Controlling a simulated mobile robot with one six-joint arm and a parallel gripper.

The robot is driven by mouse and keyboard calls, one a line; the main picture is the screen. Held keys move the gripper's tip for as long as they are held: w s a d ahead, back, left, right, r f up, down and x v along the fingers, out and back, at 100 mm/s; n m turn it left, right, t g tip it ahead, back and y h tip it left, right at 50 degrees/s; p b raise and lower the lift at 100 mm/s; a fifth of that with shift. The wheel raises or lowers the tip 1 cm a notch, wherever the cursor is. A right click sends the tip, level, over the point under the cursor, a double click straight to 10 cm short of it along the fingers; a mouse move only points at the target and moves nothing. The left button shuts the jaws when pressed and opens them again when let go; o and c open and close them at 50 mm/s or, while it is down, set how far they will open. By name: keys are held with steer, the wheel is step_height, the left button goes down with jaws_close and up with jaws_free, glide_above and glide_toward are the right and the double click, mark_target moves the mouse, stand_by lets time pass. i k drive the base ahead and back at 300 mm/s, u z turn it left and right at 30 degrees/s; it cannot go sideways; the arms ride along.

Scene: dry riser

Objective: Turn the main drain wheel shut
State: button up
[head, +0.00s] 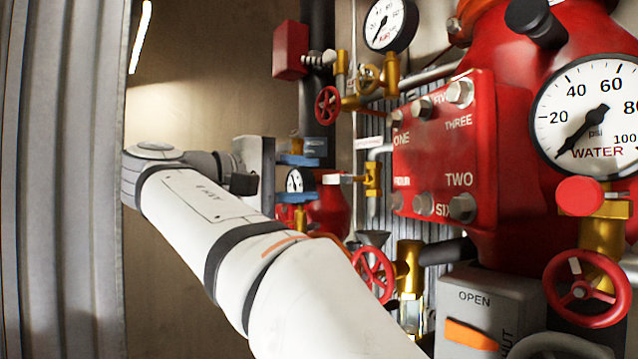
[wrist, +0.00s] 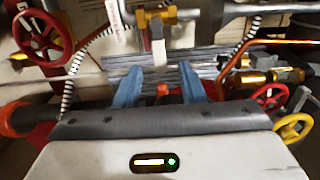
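Several red handwheels show, and no readable label marks one as the main drain wheel. In the head view one red wheel (head: 373,275) sits low at the centre, a larger one (head: 587,288) at the lower right, and a small one (head: 327,104) higher up. The wrist view shows a red wheel (wrist: 40,33) at the upper left and a small red wheel (wrist: 270,97) at the right. My gripper (head: 308,178) has blue fingers spread apart. In the wrist view my gripper (wrist: 160,88) is open, with no wheel between its fingers.
A red numbered panel (head: 445,160) and a water gauge (head: 592,115) stand at the right. A grey OPEN/SHUT box (head: 475,320) is below. A yellow wheel (wrist: 293,128) is at the wrist view's right edge. A corrugated wall (head: 60,180) stands at the left.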

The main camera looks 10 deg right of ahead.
mark_target(370, 275)
steer(key=k, duration=1.5)
